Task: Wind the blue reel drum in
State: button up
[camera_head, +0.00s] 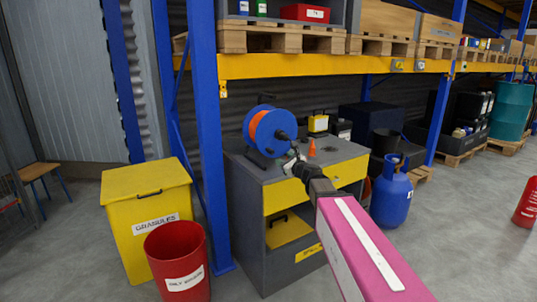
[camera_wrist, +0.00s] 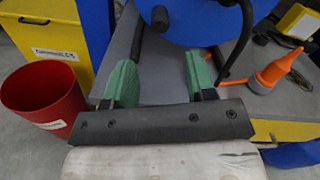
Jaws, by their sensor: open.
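The blue reel drum (camera_head: 262,128) stands on a dark stand on top of the grey cabinet (camera_head: 245,200). It has blue side discs, an orange winding between them and a dark hub knob. In the wrist view the drum's blue disc (camera_wrist: 195,22) fills the top, with a dark knob (camera_wrist: 160,17) on it. My gripper (camera_head: 292,163) is in front of the drum, low and near the cabinet top. In the wrist view my gripper (camera_wrist: 158,80) shows two green pads, spread apart with nothing between them. The disc lies beyond the fingertips.
A small orange cone (camera_head: 311,147) and a yellow case (camera_head: 318,123) sit right of the drum. A blue rack post (camera_head: 210,130) stands left of the cabinet. A yellow granules bin (camera_head: 140,190), a red bin (camera_head: 177,255) and a blue gas bottle (camera_head: 391,195) stand on the floor.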

aim_at(273, 153)
jog(key=x, duration=1)
jog(key=shift+w+a, duration=0.2)
jog(key=shift+w, duration=0.15)
jog(key=shift+c, duration=0.3)
grip_shut()
